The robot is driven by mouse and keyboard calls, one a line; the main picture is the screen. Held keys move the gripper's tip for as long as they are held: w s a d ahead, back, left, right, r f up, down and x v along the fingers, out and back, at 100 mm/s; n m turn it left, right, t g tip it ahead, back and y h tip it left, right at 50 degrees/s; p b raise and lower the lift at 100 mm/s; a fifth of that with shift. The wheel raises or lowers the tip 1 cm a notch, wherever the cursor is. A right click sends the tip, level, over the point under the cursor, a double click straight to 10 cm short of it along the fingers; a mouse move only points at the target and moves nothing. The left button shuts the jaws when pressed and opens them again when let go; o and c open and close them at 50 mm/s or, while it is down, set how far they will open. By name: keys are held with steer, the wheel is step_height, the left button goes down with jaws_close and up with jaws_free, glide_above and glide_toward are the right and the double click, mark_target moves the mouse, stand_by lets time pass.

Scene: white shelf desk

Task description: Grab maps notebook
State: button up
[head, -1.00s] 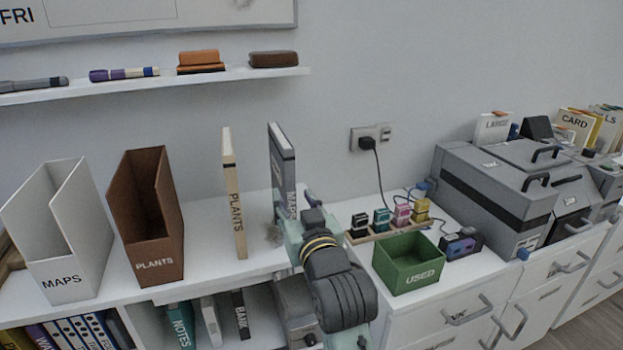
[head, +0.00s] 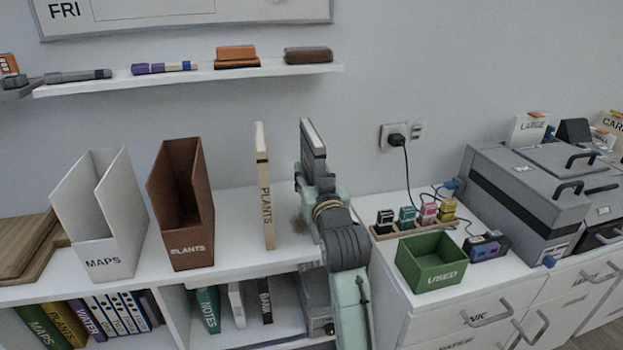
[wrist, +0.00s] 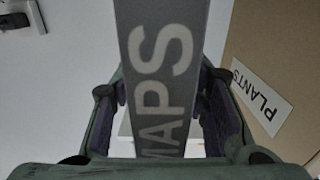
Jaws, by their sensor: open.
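The grey maps notebook (head: 313,140) stands upright on the white shelf desk, with its lower part hidden behind my arm in the head view. In the wrist view the notebook's spine (wrist: 160,60), lettered MAPS, stands between the two fingers of my gripper (wrist: 158,115). The gripper is open, with a gap visible on each side of the spine. A tan plants notebook (head: 265,190) stands upright to its left. The white MAPS holder (head: 104,262) and the brown PLANTS holder (head: 189,250) stand further left.
A green USED bin (head: 432,270) and a row of stamps (head: 410,218) are to the right. Grey machines (head: 530,190) stand beyond them. A wall shelf (head: 190,76) holds markers and erasers above. A PLANTS-labelled surface (wrist: 262,95) is close beside the gripper in the wrist view.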

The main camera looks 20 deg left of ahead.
steer(key=shift+c, duration=0.6)
jaws_close()
steer(key=shift+r, duration=0.1)
